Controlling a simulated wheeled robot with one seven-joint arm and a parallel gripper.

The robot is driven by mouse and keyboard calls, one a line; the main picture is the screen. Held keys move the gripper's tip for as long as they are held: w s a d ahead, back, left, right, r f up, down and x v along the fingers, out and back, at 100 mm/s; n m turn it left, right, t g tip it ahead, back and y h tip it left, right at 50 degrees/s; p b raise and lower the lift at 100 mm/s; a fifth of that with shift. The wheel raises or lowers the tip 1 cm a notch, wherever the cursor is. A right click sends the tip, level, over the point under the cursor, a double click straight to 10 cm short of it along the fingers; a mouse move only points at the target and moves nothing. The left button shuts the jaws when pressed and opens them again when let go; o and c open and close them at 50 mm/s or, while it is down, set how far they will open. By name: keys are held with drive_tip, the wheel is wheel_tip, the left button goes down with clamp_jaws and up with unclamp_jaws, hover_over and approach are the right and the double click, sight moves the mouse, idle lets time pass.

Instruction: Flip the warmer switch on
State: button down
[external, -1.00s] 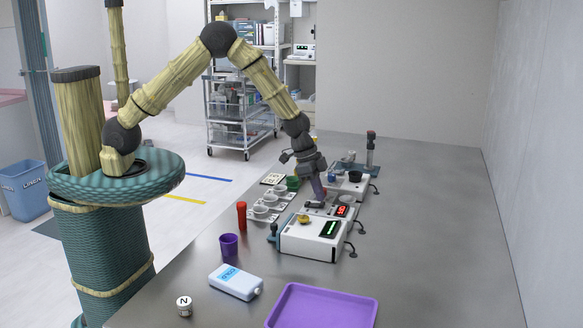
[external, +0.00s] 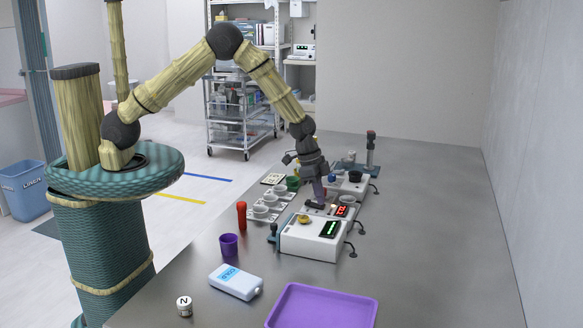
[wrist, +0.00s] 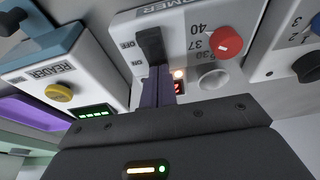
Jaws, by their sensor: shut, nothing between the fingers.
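The warmer is a white box with a red dial (wrist: 226,42), number marks, a round grey button and a black switch lever (wrist: 150,45) between small ON and OFF marks. A small lamp (wrist: 178,74) glows warm white, and a red display (wrist: 178,88) is lit, partly hidden by my fingers. My gripper (wrist: 157,72) is shut and empty, its purple fingertips at the lower end of the lever; contact is hard to tell. In the external view my gripper (external: 318,200) points down over the warmer (external: 328,213), largely hiding the lever.
The reader (external: 312,240), with a yellow knob and green display, stands just in front of the warmer. Another device (external: 345,186) is behind. White cup holders (external: 262,212), a red tube (external: 241,215) and a purple cup (external: 229,245) stand left. The bench at right is clear.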

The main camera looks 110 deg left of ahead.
sight(314, 204)
drive_tip(key=shift+s, duration=0.1)
drive_tip(key=shift+s+r, duration=0.15)
drive_tip(key=shift+s, duration=0.5)
drive_tip(key=shift+w+r, duration=0.1)
drive_tip(key=shift+r, duration=0.45)
wheel_tip(314, 204, up, 13)
drive_tip(key=shift+p, duration=0.3)
drive_tip(key=shift+f, duration=0.1)
drive_tip(key=s+d+r, duration=0.1)
drive_tip(key=s+d, duration=1.9)
drive_tip(key=s, duration=0.3)
drive_tip(key=shift+s+r+g, duration=0.2)
drive_tip(key=shift+r+g, duration=0.1)
